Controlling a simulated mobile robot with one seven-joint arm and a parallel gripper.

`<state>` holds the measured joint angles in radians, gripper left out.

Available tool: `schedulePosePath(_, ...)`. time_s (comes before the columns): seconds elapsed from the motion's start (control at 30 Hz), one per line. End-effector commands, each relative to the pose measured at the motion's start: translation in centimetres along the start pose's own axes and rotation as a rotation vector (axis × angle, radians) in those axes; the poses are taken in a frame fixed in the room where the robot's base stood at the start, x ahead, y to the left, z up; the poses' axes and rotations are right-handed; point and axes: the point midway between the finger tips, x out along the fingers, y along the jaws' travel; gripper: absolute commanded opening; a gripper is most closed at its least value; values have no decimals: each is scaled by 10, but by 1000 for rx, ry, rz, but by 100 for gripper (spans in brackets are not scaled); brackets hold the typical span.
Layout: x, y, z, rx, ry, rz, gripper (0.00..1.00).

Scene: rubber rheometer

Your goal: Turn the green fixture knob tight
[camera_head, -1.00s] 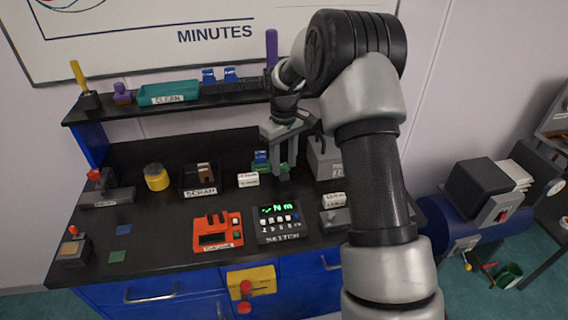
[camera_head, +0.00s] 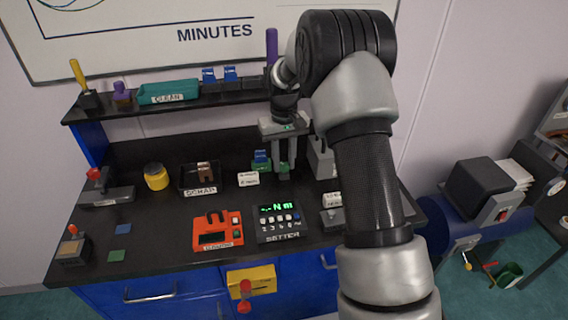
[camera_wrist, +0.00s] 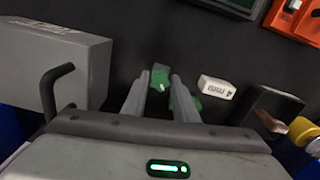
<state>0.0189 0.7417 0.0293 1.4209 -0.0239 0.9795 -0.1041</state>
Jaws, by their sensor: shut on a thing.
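The green fixture knob (camera_wrist: 160,77) shows between my fingertips in the wrist view, with a finger on each side of it. My gripper (camera_wrist: 160,82) is shut on it, pointing down at the bench. In the head view my gripper (camera_head: 284,168) stands upright just right of a small green fixture (camera_head: 262,166) with a blue block on top. More green (camera_wrist: 197,103) shows beside the right finger in the wrist view. The fingers hide most of the knob in the head view, and I cannot tell how tight it is.
A white label block (camera_head: 248,179) and the scrap tray (camera_head: 203,191) lie left of the fixture. The setter panel (camera_head: 278,222) and orange gauge (camera_head: 217,230) are in front. A large grey box (camera_wrist: 60,65) with a black handle stands close by. A shelf (camera_head: 150,107) runs behind.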

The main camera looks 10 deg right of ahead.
Motion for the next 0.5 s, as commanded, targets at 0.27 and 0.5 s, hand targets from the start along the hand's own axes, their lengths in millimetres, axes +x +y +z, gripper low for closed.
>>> schedulePosePath(0.27, 0, 0, 0, 167, 0, 2, 4)
schedulePosePath(0.5, 0, 0, 0, 399, 1, 0, 4)
